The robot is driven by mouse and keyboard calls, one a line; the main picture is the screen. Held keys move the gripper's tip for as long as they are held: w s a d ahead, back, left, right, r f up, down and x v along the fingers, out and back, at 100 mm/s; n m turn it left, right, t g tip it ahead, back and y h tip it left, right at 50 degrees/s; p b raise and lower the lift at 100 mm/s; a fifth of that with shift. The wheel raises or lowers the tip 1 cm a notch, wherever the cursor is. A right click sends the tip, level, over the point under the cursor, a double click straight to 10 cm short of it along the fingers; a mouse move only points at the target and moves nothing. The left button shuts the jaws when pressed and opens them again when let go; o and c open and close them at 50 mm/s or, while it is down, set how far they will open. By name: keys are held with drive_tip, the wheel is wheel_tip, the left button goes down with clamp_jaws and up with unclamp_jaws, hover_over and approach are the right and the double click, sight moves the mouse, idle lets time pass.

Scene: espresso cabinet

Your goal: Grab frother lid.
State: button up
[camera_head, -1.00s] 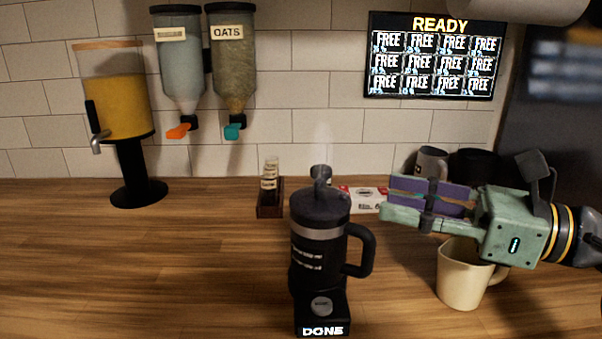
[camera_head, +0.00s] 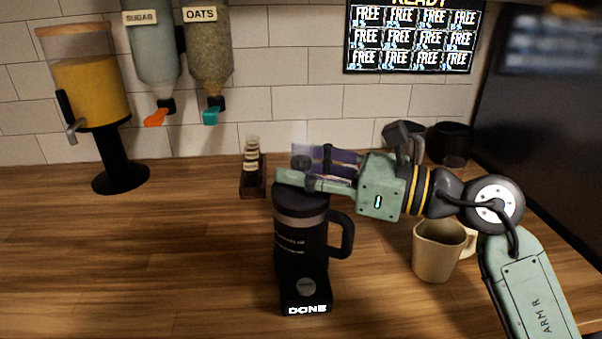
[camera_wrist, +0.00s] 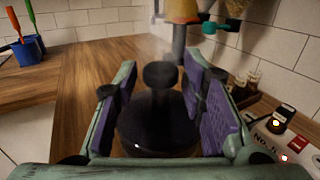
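The black frother (camera_head: 300,240) stands upright on its base, which reads "DONE". Its dark lid (camera_head: 298,196) is on top. In the wrist view the round lid (camera_wrist: 157,128) and its upright knob (camera_wrist: 160,76) show between my fingers. My gripper (camera_head: 301,168) is at the height of the knob, just above the lid body. In the wrist view my gripper (camera_wrist: 162,80) is open, with one purple-padded finger on each side of the knob and a gap to both. In the head view the fingers partly hide the knob.
A beige cup (camera_head: 435,255) stands to the right of the frother, below my arm. A small dark rack (camera_head: 252,182) stands behind it. A juice dispenser (camera_head: 92,92) is at the left. The front left counter is clear.

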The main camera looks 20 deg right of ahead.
drive_tip(key=shift+w, duration=0.1)
clamp_jaws()
idle(0.4)
